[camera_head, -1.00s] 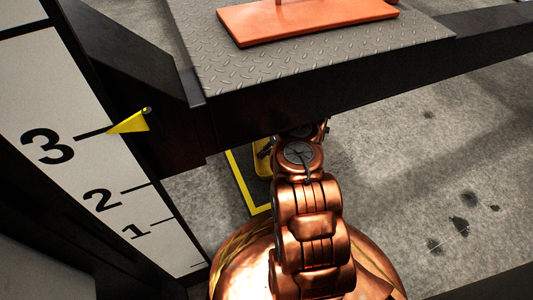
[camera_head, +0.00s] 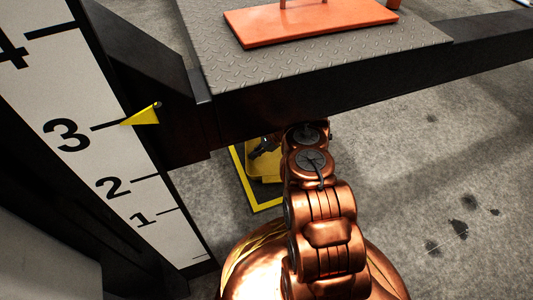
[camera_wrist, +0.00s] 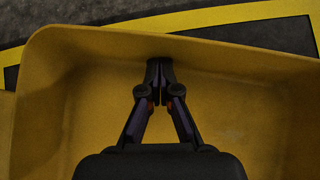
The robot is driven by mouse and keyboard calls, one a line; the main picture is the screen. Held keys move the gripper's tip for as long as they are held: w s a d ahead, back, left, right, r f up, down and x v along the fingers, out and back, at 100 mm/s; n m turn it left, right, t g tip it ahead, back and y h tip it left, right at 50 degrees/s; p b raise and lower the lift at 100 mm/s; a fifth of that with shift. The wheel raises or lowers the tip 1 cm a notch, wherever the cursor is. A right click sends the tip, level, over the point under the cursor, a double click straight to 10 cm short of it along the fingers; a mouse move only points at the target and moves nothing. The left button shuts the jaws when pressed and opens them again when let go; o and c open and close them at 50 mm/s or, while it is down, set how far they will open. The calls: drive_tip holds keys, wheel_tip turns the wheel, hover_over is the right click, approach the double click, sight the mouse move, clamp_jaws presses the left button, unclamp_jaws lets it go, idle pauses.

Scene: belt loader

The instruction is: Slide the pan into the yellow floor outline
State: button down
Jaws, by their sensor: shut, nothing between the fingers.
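The yellow pan (camera_wrist: 90,95) fills most of the wrist view, and its far wall lies just short of the yellow floor outline (camera_wrist: 225,15). Dark floor shows between the pan's rim and the outline's stripe. My gripper (camera_wrist: 160,65) is shut and empty, with its fingertips over the pan's inside, close to the far wall; I cannot tell if they touch it. In the head view the pan (camera_head: 264,172) is partly hidden by my arm and the platform, and the outline (camera_head: 242,180) shows at its left and front. The gripper (camera_head: 262,147) is small there, at the pan.
A dark platform with a tread-plate top (camera_head: 300,60) overhangs the pan and carries an orange plate (camera_head: 310,20). A numbered scale (camera_head: 90,140) with a yellow pointer (camera_head: 143,116) stands at left. Grey floor (camera_head: 430,180) at right is open.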

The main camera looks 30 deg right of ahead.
sight(262, 158)
drive_tip(key=shift+a, duration=0.45)
drive_tip(key=shift+d, duration=0.1)
drive_tip(key=shift+s+d+f, duration=0.1)
drive_tip(key=shift+d, duration=0.45)
drive_tip(key=d, duration=0.1)
drive_tip(key=d+b, duration=0.1)
drive_tip(key=shift+s+d+f, duration=0.1)
drive_tip(key=shift+s+d, duration=0.25)
drive_tip(key=shift+s, duration=0.05)
drive_tip(key=v, duration=0.9)
drive_tip(key=shift+a+p, duration=0.1)
drive_tip(key=shift+p, duration=0.3)
drive_tip(key=shift+s+d+r, duration=0.15)
drive_tip(key=shift+d+r, duration=0.3)
drive_tip(key=shift+r, duration=0.05)
